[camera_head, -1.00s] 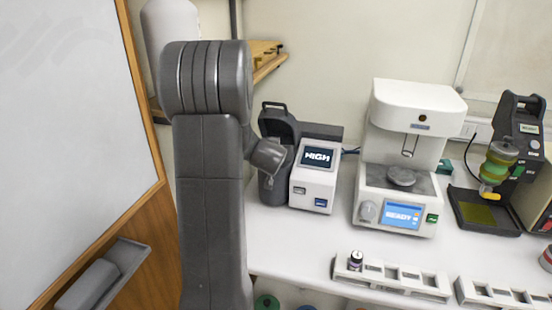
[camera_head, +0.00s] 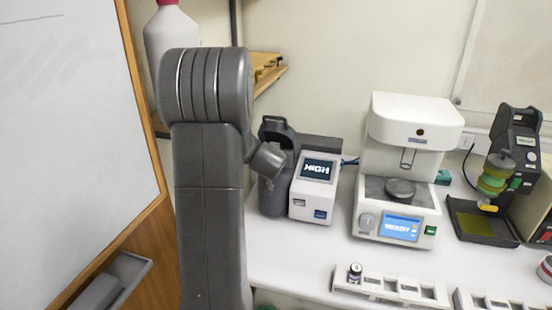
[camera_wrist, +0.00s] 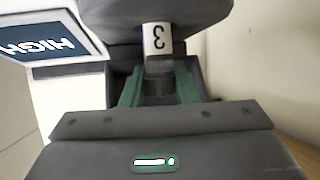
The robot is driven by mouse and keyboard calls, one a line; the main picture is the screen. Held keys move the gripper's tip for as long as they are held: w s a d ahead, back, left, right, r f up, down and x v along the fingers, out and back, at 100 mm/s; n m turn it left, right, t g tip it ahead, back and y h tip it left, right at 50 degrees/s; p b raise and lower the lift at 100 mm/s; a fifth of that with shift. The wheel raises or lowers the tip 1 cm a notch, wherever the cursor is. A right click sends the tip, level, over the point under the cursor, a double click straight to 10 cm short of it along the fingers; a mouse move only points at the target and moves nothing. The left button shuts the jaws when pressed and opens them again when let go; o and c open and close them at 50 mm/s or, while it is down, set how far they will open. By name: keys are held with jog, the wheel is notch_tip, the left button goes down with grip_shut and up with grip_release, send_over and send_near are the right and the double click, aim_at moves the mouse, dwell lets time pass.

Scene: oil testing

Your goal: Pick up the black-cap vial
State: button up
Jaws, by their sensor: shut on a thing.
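In the wrist view, my gripper (camera_wrist: 159,90) has its green-lined fingers shut on a vial (camera_wrist: 157,42). In the head view, my arm hides the gripper and this vial. Another small vial (camera_head: 355,273) with a dark cap and a white label stands upright in the left end of the white rack (camera_head: 400,303).
A white device (camera_head: 314,187) reading HIGH stands beside a dark grey canister (camera_head: 274,190). A white machine (camera_head: 414,122) reading READY is right of it. A black tester (camera_head: 512,150) stands at the far right. A whiteboard (camera_head: 70,130) fills the left.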

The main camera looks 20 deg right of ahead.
notch_tip(320, 180, up, 5)
jog(key=p, duration=0.3)
jog(key=shift+p, duration=0.3)
jog(key=s+a+b, duration=0.1)
jog(key=s+a, duration=0.3)
jog(key=s, duration=0.4)
jog(key=s+a+b, duration=0.2)
jog(key=s+a, duration=0.2)
jog(key=s, duration=0.4)
jog(key=shift+f, duration=0.35)
jog(key=shift+s+d, duration=0.1)
jog(key=shift+d, duration=0.05)
